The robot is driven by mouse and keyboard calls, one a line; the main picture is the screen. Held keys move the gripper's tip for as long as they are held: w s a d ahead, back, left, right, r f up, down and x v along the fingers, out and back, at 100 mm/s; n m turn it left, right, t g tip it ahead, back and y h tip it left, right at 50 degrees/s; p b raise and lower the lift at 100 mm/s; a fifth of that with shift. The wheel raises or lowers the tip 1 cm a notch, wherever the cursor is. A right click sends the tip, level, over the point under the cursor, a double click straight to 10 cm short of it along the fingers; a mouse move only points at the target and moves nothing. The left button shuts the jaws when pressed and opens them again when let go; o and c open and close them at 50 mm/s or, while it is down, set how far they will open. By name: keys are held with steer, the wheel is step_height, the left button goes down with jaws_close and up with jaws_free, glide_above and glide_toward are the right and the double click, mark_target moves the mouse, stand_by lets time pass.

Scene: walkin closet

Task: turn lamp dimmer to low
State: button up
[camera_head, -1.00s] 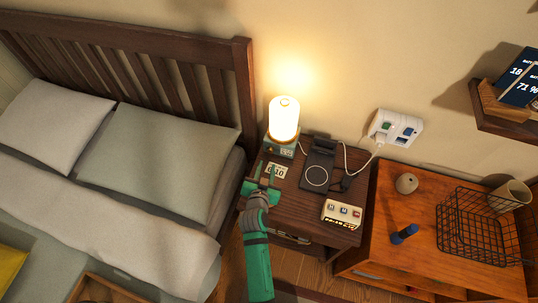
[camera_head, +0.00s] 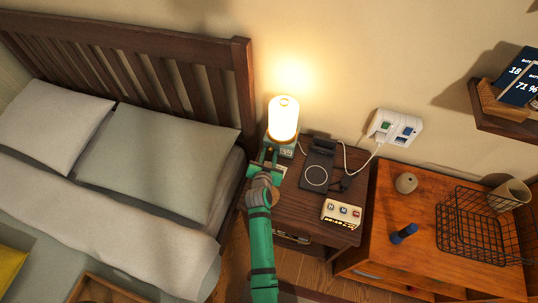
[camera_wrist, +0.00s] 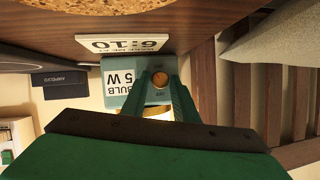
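The lit lamp (camera_head: 284,117) stands at the back of the nightstand, its teal base (camera_head: 288,150) below the glowing shade. In the wrist view the base (camera_wrist: 115,78) carries a label reading "BULB 5 W". Beside the label is a small round orange-brown dimmer knob (camera_wrist: 160,79). My gripper (camera_head: 267,156) is at the front of the lamp base. In the wrist view its two green fingers (camera_wrist: 161,88) are apart, one on each side of the knob in the picture. I cannot tell whether they touch it. The knob is hidden in the head view.
A card reading "6:10" (camera_wrist: 123,43) lies close to the lamp base. A black charging stand (camera_head: 317,175) and a small button box (camera_head: 342,213) are to the right on the nightstand (camera_head: 300,211). The bed (camera_head: 150,160) is at left.

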jaws_close()
